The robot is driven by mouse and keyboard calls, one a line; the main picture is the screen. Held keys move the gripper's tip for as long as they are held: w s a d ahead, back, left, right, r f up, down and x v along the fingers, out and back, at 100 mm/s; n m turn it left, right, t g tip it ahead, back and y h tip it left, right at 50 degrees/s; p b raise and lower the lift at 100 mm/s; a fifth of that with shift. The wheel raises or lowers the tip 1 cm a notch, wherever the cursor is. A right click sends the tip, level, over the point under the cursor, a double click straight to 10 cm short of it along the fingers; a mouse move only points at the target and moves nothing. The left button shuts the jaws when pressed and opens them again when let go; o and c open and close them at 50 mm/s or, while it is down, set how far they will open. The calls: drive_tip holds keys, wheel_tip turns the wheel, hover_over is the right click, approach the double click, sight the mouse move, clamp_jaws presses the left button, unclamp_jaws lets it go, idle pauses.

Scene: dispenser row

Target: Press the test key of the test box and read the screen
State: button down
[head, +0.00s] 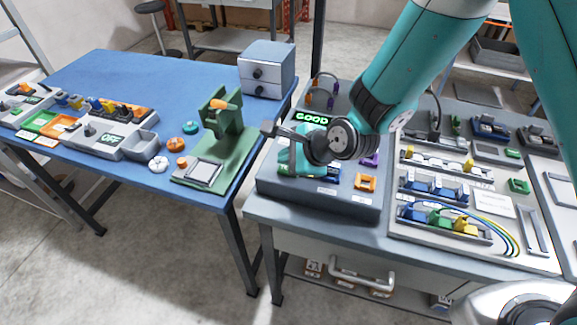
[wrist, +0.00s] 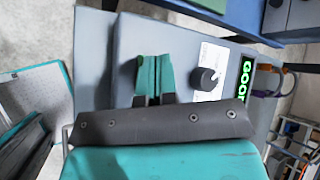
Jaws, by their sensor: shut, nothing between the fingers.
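The test box (head: 312,200) is a grey panel box at the left end of the grey bench. Its screen (head: 312,118) is lit and reads GOOD in green letters; the screen also shows at the right in the wrist view (wrist: 247,78). A black knob (wrist: 209,78) sits on a white label beside my fingers. My gripper (head: 284,162) is over the box, its teal fingers shut together and empty. In the wrist view the fingertips (wrist: 154,58) point at the box's grey face. I cannot see the test key; whether the tips touch the box is unclear.
An orange holder (head: 366,182) and a purple part (head: 370,160) sit on the right of the box. A grey board (head: 470,255) with coloured connectors and wires lies further right. A blue table (head: 150,75) with a green press (head: 222,120) stands left, across a gap.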

drive_tip(key=shift+r+p, duration=2.15)
drive_tip(key=shift+r, duration=0.45)
drive_tip(key=shift+f, duration=0.1)
drive_tip(key=s+d+r+n+g+h+b, duration=0.1)
drive_tip(key=s+d+r+n+g, duration=0.1)
drive_tip(key=s+d+r+n, duration=0.2)
drive_tip(key=s+d+r+n+g+h+b, duration=0.1)
drive_tip(key=s+d+r+n, duration=0.4)
drive_tip(key=s+n, duration=0.5)
drive_tip(key=s+d+r+n+g+h+b, duration=0.1)
drive_tip(key=s+d+r+n, duration=0.3)
drive_tip(key=n, duration=0.5)
drive_tip(key=s+r+g+b, duration=0.1)
drive_tip(key=s+r, duration=0.1)
drive_tip(key=s, duration=0.1)
drive_tip(key=shift+s+d+r+n+g, duration=0.2)
drive_tip(key=shift+s+d+n+g, duration=0.1)
drive_tip(key=shift+s+n, duration=0.1)
drive_tip(key=shift+w+a, duration=0.1)
